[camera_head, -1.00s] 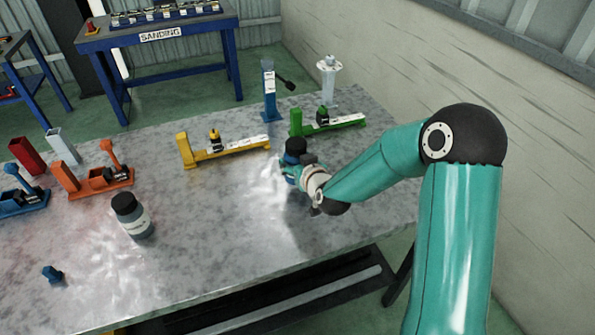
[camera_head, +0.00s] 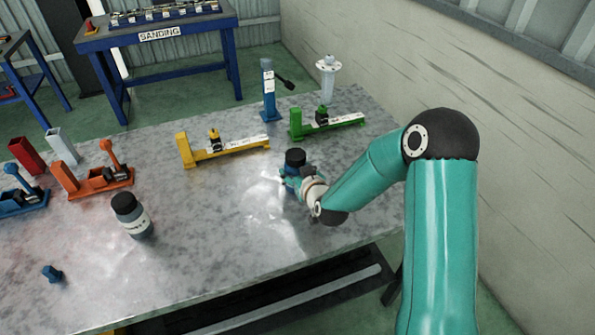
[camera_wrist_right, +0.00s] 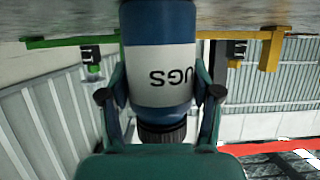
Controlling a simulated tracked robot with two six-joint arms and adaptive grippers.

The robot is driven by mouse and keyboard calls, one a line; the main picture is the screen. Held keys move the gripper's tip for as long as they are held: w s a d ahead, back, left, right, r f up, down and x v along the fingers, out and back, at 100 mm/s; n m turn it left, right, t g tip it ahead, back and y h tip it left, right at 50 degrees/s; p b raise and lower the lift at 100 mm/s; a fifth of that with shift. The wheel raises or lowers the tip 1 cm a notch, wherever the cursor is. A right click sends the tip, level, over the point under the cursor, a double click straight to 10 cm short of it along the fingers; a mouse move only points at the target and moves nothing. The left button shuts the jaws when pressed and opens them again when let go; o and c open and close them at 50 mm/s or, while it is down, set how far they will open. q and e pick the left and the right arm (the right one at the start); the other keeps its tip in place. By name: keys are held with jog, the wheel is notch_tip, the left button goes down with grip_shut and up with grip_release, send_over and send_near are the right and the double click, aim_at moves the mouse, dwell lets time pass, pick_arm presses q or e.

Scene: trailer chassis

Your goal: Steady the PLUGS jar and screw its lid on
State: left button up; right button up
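The PLUGS jar (camera_head: 291,186) is at the front right of the grey table, dark blue with a black lid (camera_head: 295,156) on top. My right gripper (camera_head: 290,173) has its fingers around it, coming from the right. In the right wrist view, which is upside down, the jar (camera_wrist_right: 160,75) stands between the fingers, one on each side and close against it. Its white label shows "UGS", and the ridged black lid (camera_wrist_right: 162,133) is at its end. How tightly the lid sits cannot be told. My left gripper is not in view.
A second black-lidded jar (camera_head: 132,216) stands at the left on the table (camera_head: 215,255). A blue bolt-like piece (camera_head: 52,273) lies near the front left. Yellow (camera_head: 228,152) and green (camera_head: 340,125) stands are behind. The table between the two jars is clear.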

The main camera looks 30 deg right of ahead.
jog(key=o, duration=0.4)
jog(key=shift+o, duration=0.2)
jog(key=shift+r, duration=0.1)
jog(key=b+v, duration=0.6)
jog(key=v, duration=0.6)
jog(key=shift+a, duration=0.1)
